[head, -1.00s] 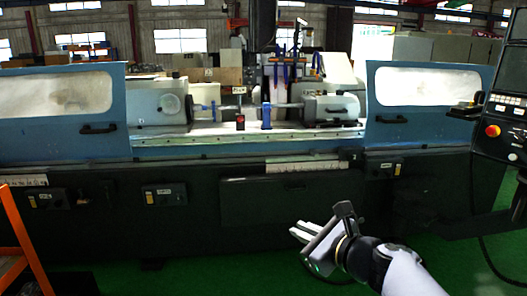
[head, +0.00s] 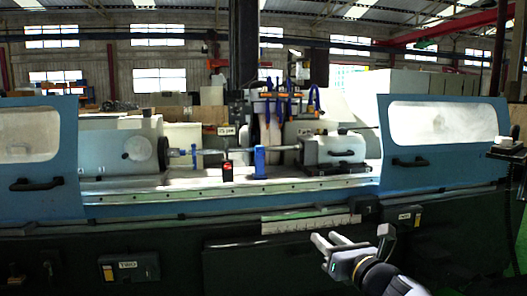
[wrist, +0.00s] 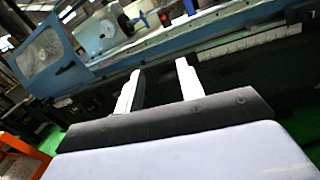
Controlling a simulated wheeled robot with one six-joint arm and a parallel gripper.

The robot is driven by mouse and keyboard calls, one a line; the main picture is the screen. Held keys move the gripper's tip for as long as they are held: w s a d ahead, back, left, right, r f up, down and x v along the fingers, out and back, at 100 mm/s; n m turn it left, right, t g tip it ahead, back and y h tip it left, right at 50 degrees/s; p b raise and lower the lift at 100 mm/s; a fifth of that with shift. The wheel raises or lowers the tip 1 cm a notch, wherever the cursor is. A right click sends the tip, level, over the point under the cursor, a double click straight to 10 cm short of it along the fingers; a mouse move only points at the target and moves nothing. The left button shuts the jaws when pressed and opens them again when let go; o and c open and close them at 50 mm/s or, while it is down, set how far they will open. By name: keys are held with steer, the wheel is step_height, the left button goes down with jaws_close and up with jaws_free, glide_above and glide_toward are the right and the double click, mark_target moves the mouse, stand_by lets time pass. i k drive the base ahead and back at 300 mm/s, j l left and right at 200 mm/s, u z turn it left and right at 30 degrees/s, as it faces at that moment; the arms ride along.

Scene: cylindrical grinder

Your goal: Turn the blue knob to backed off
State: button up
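The cylindrical grinder (head: 300,200) stands ahead with its middle bay open between two blue doors. In the head view a small blue upright part (head: 259,163) stands on its bed, and a smaller blue part (head: 194,155) sits on the spindle line to the left. I cannot tell which of them, if either, is the blue knob, or how it is set. My gripper (head: 328,239) is in front of the machine, low and apart from it. Its two pale fingers, also in the wrist view (wrist: 158,68), are spread with nothing between them.
A small black box with a red display (head: 227,172) stands on the bed. The left door (head: 38,160) and right door (head: 440,135) flank the bay. Labelled panels ONE, TWO (head: 128,267) and others line the dark front. An orange frame (wrist: 22,150) shows at lower left in the wrist view.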

mark_target(261, 155)
steer(key=i+j, duration=0.2)
steer(key=i, duration=0.3)
steer(key=i+j+z, duration=0.15)
steer(key=i, duration=0.35)
steer(key=i+j, duration=0.3)
steer(key=i, duration=0.2)
steer(key=i+j+z, duration=0.15)
steer(key=i, duration=0.3)
steer(key=i+j, duration=0.4)
steer(key=i+z, duration=0.05)
steer(key=i, duration=0.05)
